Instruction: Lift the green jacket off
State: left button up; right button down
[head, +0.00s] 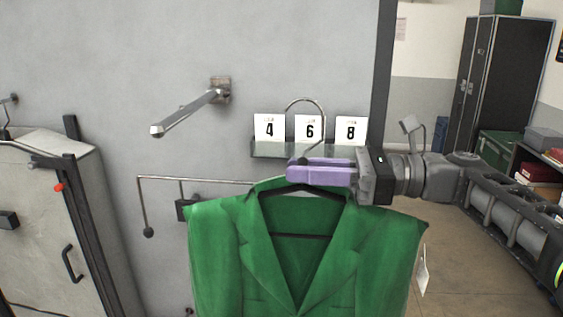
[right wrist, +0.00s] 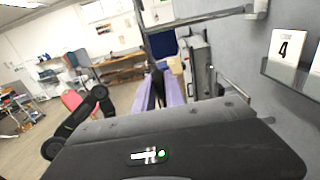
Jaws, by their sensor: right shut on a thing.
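The green jacket (head: 215,250) hangs upright on a dark hanger with a curved metal hook (head: 323,108), in the lower middle of the head view. My right gripper (head: 300,172), with lilac fingers, comes in from the right and is shut on the hanger just below its hook. The hook stands in front of the number cards, to the right of the bare wall peg (head: 185,110) and apart from it. In the right wrist view the lilac fingers (right wrist: 163,98) show; the jacket cannot be made out there. My left gripper is not in view.
A small shelf (head: 270,150) holds cards 4, 6 and 8 behind the hook. A thin rail (head: 215,180) with a hanging ball end runs left behind the jacket. A pale case (head: 40,215) stands at left. Open floor and a black cabinet (head: 500,85) lie beyond the wall edge at right.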

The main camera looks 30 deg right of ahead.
jog(key=p+v, duration=0.1)
jog(key=v, duration=0.2)
jog(key=p+v, duration=0.2)
jog(key=v, duration=0.1)
jog(key=shift+s+d+r, duration=0.2)
jog(key=shift+d+r, duration=0.05)
jog(key=v, duration=0.6)
jog(key=shift+s+d+f, duration=0.1)
jog(key=shift+d+f, duration=0.1)
jog(key=shift+v, duration=1.15)
